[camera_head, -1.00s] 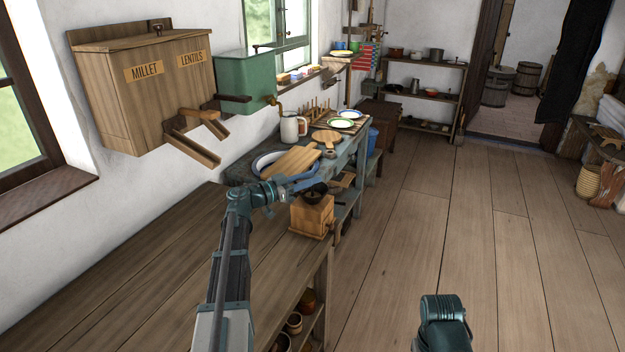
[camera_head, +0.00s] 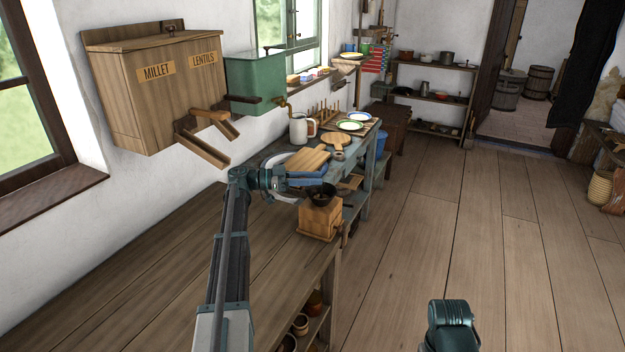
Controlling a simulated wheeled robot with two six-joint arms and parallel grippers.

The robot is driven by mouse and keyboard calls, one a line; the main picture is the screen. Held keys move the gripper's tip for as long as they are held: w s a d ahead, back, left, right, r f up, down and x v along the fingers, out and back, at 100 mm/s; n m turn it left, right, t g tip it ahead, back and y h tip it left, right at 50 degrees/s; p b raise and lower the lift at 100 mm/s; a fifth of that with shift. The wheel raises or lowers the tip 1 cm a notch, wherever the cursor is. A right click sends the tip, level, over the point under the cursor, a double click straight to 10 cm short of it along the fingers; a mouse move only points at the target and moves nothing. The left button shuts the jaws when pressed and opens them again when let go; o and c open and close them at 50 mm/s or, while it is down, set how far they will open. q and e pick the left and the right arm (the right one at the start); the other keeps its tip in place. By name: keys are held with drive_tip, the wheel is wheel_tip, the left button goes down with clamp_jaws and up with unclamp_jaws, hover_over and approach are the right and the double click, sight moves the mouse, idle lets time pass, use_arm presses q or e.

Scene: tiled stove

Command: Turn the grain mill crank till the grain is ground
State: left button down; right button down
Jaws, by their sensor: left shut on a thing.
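The grain mill (camera_head: 320,219) is a light wooden box with a dark bowl-shaped hopper (camera_head: 322,193) on top. It stands upright at the far right corner of the long wooden bench. My left gripper (camera_head: 313,178) reaches in from the left, just above and behind the hopper. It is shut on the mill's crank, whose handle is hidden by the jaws. The inside of the hopper is too dark and small to tell whether grain is in it. My right gripper is out of view; only a part of my right arm shows at the bottom edge.
The bench (camera_head: 165,265) is bare left of the mill. Behind it, a blue-grey table carries a wooden board (camera_head: 303,160), a jug (camera_head: 298,129) and plates (camera_head: 356,115). The millet and lentils box (camera_head: 155,95) hangs on the wall. The floor at right is clear.

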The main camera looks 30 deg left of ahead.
use_arm(q)
drive_tip(key=shift+w, duration=0.1)
drive_tip(key=c, duration=0.6)
unclamp_jaws()
drive_tip(key=shift+o, duration=0.2)
drive_tip(key=v, duration=1.3)
drive_tip(key=shift+a, duration=0.35)
